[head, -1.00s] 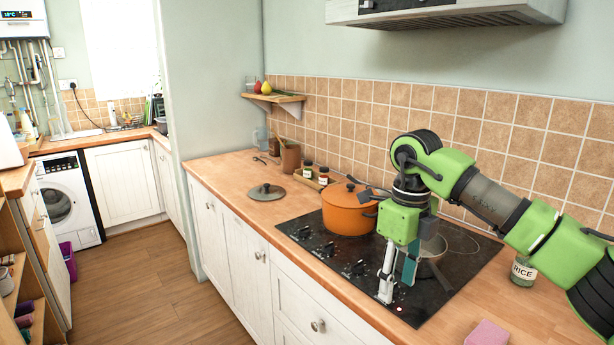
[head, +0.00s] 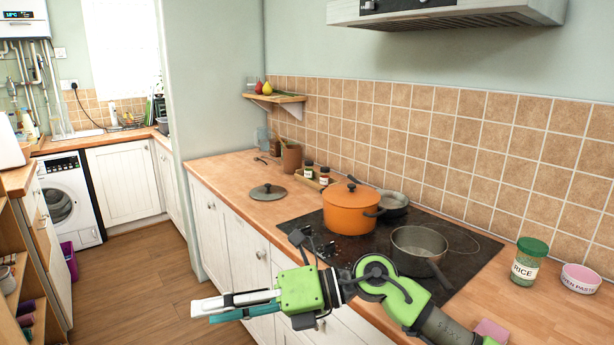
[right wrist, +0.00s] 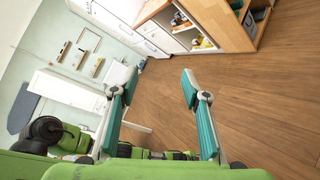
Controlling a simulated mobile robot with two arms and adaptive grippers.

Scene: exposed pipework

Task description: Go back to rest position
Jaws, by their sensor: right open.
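My right gripper (head: 236,305) reaches across the front of the counter in the head view and points left over the floor. It also shows in the right wrist view (right wrist: 158,88), where its two teal-padded fingers stand apart with nothing between them but a view of the floor. My right arm comes in from the bottom right. My left gripper is in neither view.
An orange pot (head: 350,212), a grey saucepan (head: 418,250) and a pan behind them stand on the black hob (head: 325,240). A rice jar (head: 528,262), a pink tub (head: 580,278) and a pink sponge (head: 491,331) are at the right. The wooden floor (head: 165,290) is clear.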

